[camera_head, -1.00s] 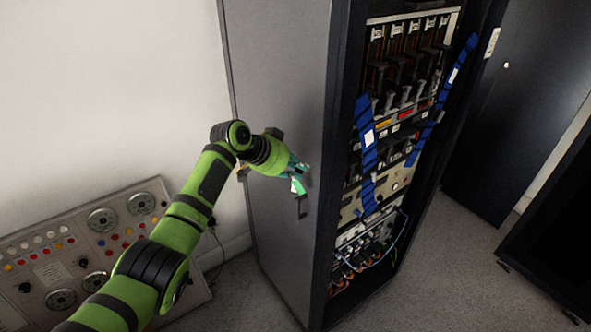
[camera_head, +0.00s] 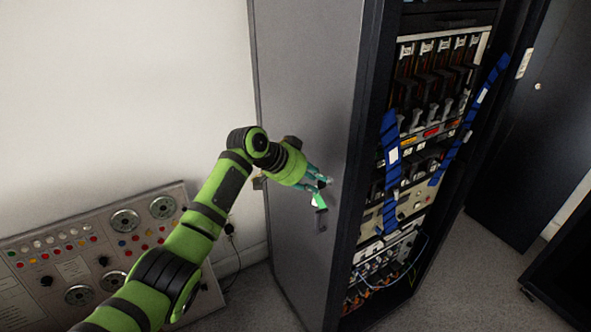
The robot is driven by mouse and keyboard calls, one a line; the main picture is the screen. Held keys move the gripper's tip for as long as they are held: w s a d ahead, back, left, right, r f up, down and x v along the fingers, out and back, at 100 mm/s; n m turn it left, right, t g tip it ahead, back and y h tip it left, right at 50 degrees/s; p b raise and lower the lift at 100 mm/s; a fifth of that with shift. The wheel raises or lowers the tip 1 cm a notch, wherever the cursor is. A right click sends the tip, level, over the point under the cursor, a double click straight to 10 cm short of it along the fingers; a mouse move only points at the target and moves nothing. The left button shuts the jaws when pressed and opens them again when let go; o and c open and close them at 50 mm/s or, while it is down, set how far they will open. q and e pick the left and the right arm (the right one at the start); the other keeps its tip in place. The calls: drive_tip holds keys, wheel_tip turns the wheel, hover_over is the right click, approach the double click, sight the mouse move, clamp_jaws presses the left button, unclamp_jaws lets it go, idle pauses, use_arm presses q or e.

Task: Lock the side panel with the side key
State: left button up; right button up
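The grey side panel (camera_head: 308,75) of the tall rack stands upright and looks shut. My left gripper (camera_head: 322,184) is at the panel's face, near its front edge, with its teal fingers pointing at the panel. A small bright green piece (camera_head: 319,201), perhaps the side key or its tag, shows just under the fingertips. A small dark patch shows between the fingers. I cannot tell whether the fingers are shut on the key or apart from it. The lock itself is hidden. My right gripper is not in view.
The rack's open front (camera_head: 425,130) shows equipment, blue straps and cables right of the panel. A sloped control panel (camera_head: 75,265) with dials and coloured buttons stands at lower left. A dark door (camera_head: 520,140) is at the right. Grey floor (camera_head: 470,265) is free in front.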

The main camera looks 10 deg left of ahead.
use_arm(q)
drive_tip(key=v, duration=0.9)
drive_tip(key=shift+s+a+r, duration=0.2)
drive_tip(key=shift+a+r, duration=0.05)
drive_tip(key=shift+r, duration=0.05)
